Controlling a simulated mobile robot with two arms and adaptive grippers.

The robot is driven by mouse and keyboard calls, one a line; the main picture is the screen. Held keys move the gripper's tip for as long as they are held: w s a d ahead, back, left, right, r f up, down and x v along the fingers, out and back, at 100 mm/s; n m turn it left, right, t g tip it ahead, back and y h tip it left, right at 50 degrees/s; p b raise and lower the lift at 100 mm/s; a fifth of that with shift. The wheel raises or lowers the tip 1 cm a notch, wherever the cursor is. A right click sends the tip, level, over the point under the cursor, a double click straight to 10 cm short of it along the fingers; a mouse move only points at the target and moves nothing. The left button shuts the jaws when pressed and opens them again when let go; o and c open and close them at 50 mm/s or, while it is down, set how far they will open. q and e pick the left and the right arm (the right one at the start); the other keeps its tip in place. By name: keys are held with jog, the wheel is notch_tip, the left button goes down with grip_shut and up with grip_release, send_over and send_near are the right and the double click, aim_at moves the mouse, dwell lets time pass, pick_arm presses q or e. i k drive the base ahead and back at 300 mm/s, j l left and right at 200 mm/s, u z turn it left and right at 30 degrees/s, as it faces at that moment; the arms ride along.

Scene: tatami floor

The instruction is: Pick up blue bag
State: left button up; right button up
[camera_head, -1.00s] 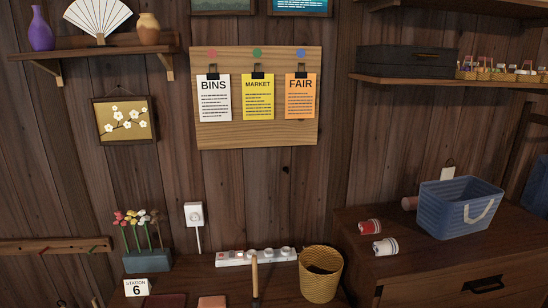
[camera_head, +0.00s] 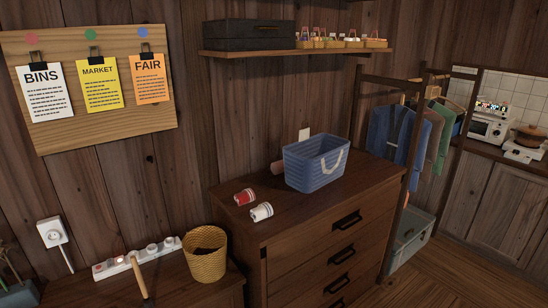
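A blue bag (camera_head: 314,167), basket-shaped with ribbed sides and a white rope handle, stands upright on top of the brown wooden dresser (camera_head: 327,196). It is open at the top, and I cannot see anything inside it. Neither of my grippers shows in the head view.
A shelf with a black case (camera_head: 247,35) hangs above. A woven bin (camera_head: 205,253) and power strip are at lower left. A clothes rack (camera_head: 405,130) stands right; floor (camera_head: 450,275) shows beyond.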

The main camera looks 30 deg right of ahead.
aim_at(311, 163)
jog(key=i+l, duration=0.25)
jog(key=l, duration=0.15)
jog(key=i+l+u, duration=0.1)
jog(key=l, duration=0.3)
jog(key=i+l, duration=0.35)
jog(key=i+l+u, duration=0.1)
jog(key=l, duration=0.35)
jog(key=i, duration=0.1)
